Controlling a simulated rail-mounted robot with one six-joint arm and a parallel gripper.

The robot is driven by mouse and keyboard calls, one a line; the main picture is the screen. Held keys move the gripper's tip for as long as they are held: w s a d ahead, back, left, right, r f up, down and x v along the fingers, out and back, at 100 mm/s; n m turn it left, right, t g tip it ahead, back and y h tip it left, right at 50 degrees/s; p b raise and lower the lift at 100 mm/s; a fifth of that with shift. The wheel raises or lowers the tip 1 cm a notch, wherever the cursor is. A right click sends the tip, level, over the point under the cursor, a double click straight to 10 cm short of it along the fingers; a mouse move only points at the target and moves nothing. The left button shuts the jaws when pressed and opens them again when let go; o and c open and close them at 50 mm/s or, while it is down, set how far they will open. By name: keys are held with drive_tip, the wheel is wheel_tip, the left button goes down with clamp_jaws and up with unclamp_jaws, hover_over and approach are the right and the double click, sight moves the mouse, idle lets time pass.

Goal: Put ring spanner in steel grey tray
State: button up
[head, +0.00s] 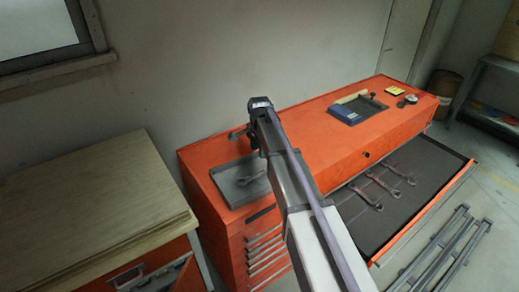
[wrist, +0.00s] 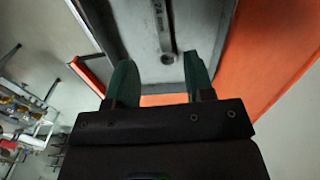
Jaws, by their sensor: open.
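The steel grey tray (head: 231,194) sits on the left end of the orange cabinet top. A ring spanner (head: 251,178) lies inside it, partly hidden by my arm. In the wrist view the spanner (wrist: 165,30), marked "24 mm", lies on the tray floor (wrist: 201,22) with one end toward my gripper. My gripper (wrist: 160,63) is open, its two green fingers apart on either side of that end and not closed on it. In the head view my arm hides most of the gripper.
An open dark drawer (head: 415,205) holds several spanners (head: 378,183). A blue box in a dark tray (head: 345,110) and small items stand on the right of the orange cabinet (head: 310,125). A wooden-topped bench (head: 90,200) is at left.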

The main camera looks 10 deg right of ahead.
drive_tip(key=s+r+n, duration=0.1)
drive_tip(key=s+n, duration=1.2)
drive_tip(key=s, duration=1.6)
wheel_tip(320, 180, down, 41)
drive_tip(key=b, duration=4.1)
drive_tip(key=shift+w+n, duration=0.3)
drive_tip(key=shift+w, duration=0.1)
drive_tip(key=shift+r, duration=0.1)
drive_tip(key=shift+c, duration=0.3)
